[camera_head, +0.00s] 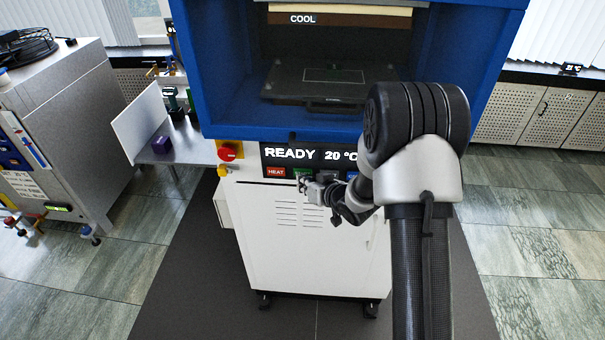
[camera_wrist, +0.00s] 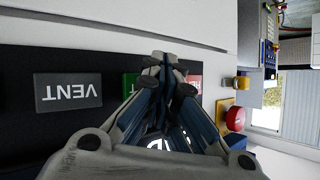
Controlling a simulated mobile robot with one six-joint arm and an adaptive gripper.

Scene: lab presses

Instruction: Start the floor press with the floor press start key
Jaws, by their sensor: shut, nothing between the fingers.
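The floor press (camera_head: 462,80) is a blue frame on a white cabinet, its display (camera_head: 290,153) reading "READY 20 °C". Below the display is a row of keys: a red HEAT key (camera_head: 276,172), a green key (camera_head: 302,173) and a blue key (camera_head: 351,175). My gripper (camera_head: 303,185) is shut and empty at the green key. In the wrist view the green key (camera_wrist: 130,84) shows between the grey VENT key (camera_wrist: 68,92) and the red key (camera_wrist: 195,83). The fingertips (camera_wrist: 164,60) partly cover the green and red keys. I cannot tell whether they touch the panel; the green key's label is hidden.
A red knob (camera_head: 229,152) on a yellow base sits left of the display; it also shows in the wrist view (camera_wrist: 235,118). A black platen (camera_head: 335,85) with a handle lies inside the press. A side table (camera_head: 188,147) and a grey machine (camera_head: 70,105) stand left.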

